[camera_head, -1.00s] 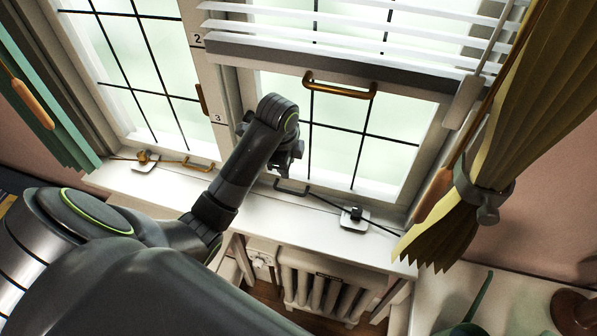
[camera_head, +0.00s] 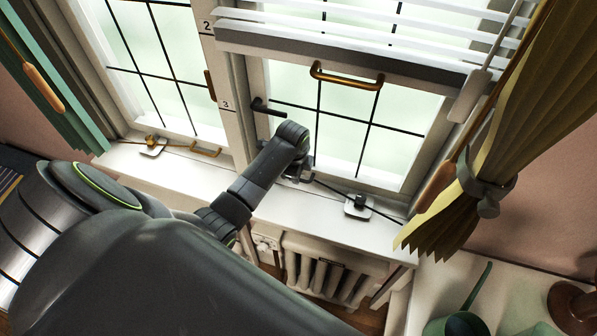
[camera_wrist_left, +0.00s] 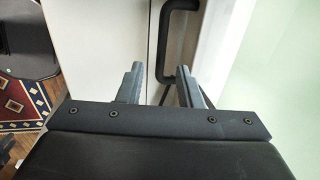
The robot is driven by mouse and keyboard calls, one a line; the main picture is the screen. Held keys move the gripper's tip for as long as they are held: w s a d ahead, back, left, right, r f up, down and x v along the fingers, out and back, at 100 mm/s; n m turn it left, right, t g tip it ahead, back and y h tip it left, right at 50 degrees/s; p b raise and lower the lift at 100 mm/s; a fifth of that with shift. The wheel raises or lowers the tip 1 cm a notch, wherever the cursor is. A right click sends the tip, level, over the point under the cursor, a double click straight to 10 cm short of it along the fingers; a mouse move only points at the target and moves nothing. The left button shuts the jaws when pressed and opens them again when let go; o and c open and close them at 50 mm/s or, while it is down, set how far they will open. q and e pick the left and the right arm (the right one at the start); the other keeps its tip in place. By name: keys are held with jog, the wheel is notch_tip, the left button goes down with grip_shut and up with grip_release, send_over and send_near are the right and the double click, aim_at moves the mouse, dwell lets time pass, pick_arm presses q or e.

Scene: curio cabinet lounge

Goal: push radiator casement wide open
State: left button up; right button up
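The radiator casement (camera_head: 352,135) is the right-hand paned window above the radiator. It appears to sit in its frame. A dark lever handle (camera_head: 265,107) is on its left side, and a brass pull (camera_head: 345,78) crosses its upper part. Along its bottom runs a dark stay bar (camera_head: 330,190) to a white plate with a peg (camera_head: 358,206) on the sill. My left gripper (camera_head: 300,172) is low at the casement's bottom left, by the stay. In the left wrist view, its fingers (camera_wrist_left: 160,76) are apart, with a dark handle (camera_wrist_left: 166,45) just beyond the gap. My right gripper is not in view.
The white sill (camera_head: 270,203) runs above the radiator (camera_head: 325,272). A blind (camera_head: 340,55) hangs over the upper window. A yellow curtain (camera_head: 490,130) is tied at the right. Another window (camera_head: 150,60) is at the left. A green watering can (camera_head: 460,322) stands lower right.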

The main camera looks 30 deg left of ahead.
pick_arm(q)
jog(key=shift+w+f, duration=0.2)
jog(key=shift+f, duration=0.55)
jog(key=shift+w+f, duration=0.15)
jog(key=shift+f, duration=0.6)
grip_shut()
jog(key=shift+a, duration=0.1)
